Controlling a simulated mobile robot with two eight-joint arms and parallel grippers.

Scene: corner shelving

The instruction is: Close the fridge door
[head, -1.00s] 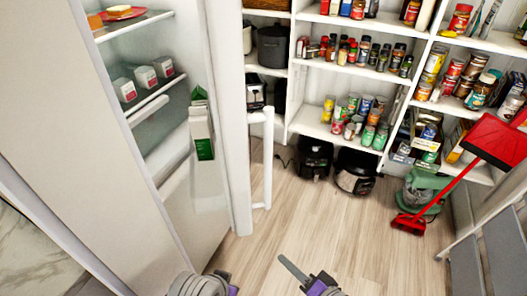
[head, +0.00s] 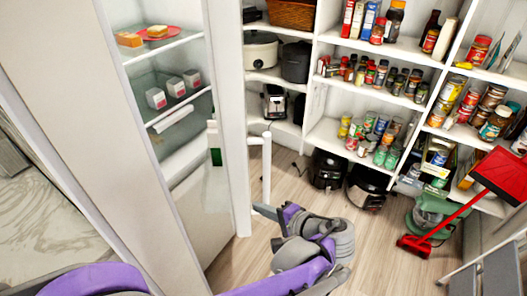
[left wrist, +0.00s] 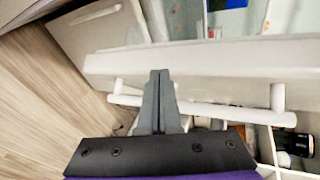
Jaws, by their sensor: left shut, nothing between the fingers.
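The fridge door (head: 229,120) stands open in the head view, seen nearly edge-on, with a carton (head: 214,140) on its inner side. Its white bar handle (head: 267,170) is on the outer side. The handle also crosses the left wrist view (left wrist: 215,111), below the door's pale edge (left wrist: 210,62). My left gripper (head: 262,210) is near the handle's lower end. In the left wrist view its fingers (left wrist: 159,78) are shut and empty, overlapping the handle bar; I cannot tell whether they touch it. My right gripper is not in view.
The open fridge interior shows plates of food on a shelf (head: 165,48) and several small cartons below. Pantry shelves (head: 400,70) with jars stand behind. Appliances (head: 368,185) and a red broom (head: 415,243) stand at the floor's far side. Wooden floor (head: 375,240) is clear between.

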